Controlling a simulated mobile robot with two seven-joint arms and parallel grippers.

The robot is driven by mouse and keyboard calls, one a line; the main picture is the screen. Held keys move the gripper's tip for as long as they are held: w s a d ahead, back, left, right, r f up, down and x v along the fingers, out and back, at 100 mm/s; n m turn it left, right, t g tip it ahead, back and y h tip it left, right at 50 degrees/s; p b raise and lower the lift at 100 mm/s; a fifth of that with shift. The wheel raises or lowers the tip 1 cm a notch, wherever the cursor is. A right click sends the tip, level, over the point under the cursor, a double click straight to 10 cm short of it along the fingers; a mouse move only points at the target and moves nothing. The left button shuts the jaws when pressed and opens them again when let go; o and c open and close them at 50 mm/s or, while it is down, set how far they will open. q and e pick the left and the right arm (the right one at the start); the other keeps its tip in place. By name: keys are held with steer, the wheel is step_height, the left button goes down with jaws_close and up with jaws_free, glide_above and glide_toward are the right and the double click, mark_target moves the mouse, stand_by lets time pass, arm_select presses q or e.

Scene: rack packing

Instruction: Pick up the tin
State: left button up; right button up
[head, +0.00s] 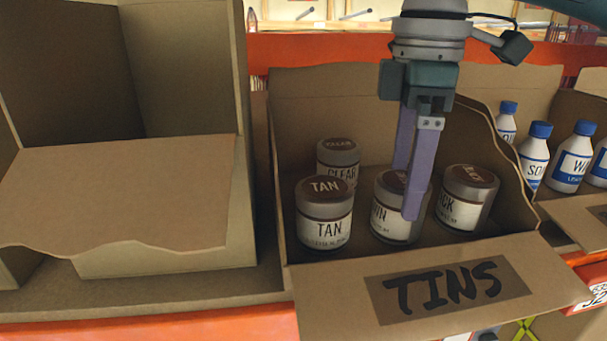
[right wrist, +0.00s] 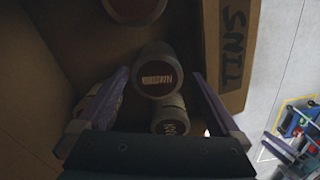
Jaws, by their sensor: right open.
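Several tins with dark lids stand in a cardboard box marked TINS (head: 345,310). In the head view they are the TAN tin (head: 325,230), the CLEAR tin (head: 338,155) behind it, a tin whose label ends in WN (head: 388,222), and one ending in CK (head: 462,212). My right gripper (head: 406,193) points down into the box, open, its fingers overlapping the WN tin. In the right wrist view a dark-lidded tin (right wrist: 158,70) lies between the fingertips, with no clear contact. Another tin (right wrist: 169,108) is partly hidden behind the gripper body. My left gripper is not in view.
An open cardboard box (head: 130,190) stands on the left. On the right, a box holds several white bottles with blue caps (head: 569,165). The box's side walls and front flap stand close around the tins. An orange shelf edge (head: 160,328) runs along the front.

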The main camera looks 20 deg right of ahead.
step_height(320, 180, down, 4)
steer(key=shift+d+r+p, duration=0.1)
steer(key=shift+p, duration=1)
steer(key=shift+w+f, duration=0.1)
steer(key=shift+f, duration=0.4)
steer(key=c, duration=1.3)
